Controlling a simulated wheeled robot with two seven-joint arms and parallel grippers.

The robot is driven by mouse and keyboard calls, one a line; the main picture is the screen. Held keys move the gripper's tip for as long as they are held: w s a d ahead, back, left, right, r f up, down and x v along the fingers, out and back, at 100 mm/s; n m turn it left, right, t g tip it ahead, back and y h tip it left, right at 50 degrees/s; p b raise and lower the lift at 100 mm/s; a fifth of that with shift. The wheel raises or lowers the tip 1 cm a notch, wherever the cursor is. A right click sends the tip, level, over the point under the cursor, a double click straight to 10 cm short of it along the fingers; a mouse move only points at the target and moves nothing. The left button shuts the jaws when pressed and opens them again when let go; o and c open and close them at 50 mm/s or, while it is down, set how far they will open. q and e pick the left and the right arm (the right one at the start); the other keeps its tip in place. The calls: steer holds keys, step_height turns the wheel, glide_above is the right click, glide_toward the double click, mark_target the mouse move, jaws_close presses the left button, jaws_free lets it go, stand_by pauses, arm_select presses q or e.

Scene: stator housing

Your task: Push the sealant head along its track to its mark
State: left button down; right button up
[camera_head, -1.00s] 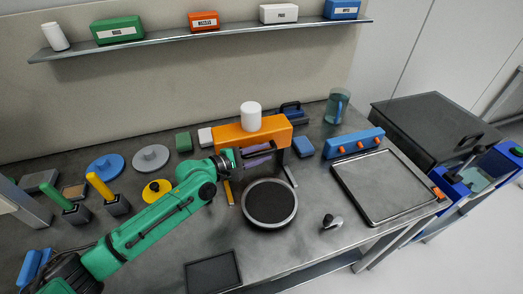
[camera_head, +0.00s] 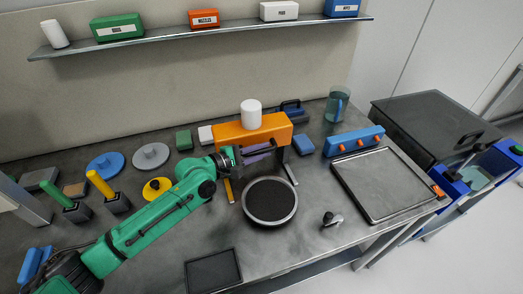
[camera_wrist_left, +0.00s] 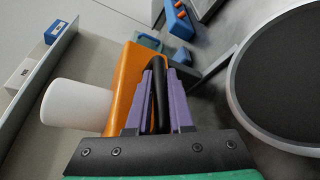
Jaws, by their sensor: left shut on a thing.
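The sealant head appears to be the orange block (camera_head: 232,134) with a white cylinder (camera_head: 251,113) upright on top. It stands behind a round dark disc with a grey rim (camera_head: 292,203). The orange block (camera_wrist_left: 122,88) and white cylinder (camera_wrist_left: 75,104) also show in the left wrist view. My left gripper (camera_head: 268,149) is at the front of the block. Its purple fingers are shut on a black bar-like handle (camera_wrist_left: 160,85) by the orange block. A yellow strip (camera_head: 229,191) and a grey strip (camera_head: 290,174) lie below the block. I cannot make out the mark. My right gripper is out of view.
A blue block with orange knobs (camera_head: 354,142) and a framed grey tray (camera_head: 385,185) are on the right. A small dark-and-light object (camera_head: 332,219) lies at the front. A black tray (camera_head: 213,271) sits front left. Yellow (camera_head: 157,188) and grey (camera_head: 150,156) discs stand left.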

mark_target(255, 143)
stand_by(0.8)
arm_select(q)
steer(key=shift+w, duration=0.15)
steer(key=w+b, duration=0.1)
steer(key=w+a, duration=0.1)
steer(key=w, duration=0.1)
steer(key=shift+w+a+b, duration=0.1)
steer(key=shift+w+b, duration=0.05)
steer(key=shift+b, duration=0.25)
steer(key=shift+w+a, duration=0.1)
steer(key=shift+a, duration=0.05)
steer(key=shift+r, duration=0.1)
steer(key=c, duration=1.1)
jaws_free()
steer(key=shift+d, duration=0.2)
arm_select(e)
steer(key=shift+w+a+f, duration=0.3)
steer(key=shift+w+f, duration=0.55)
arm_select(q)
steer(key=shift+a, duration=0.1)
steer(key=shift+s+a, duration=0.1)
steer(key=shift+s, duration=0.1)
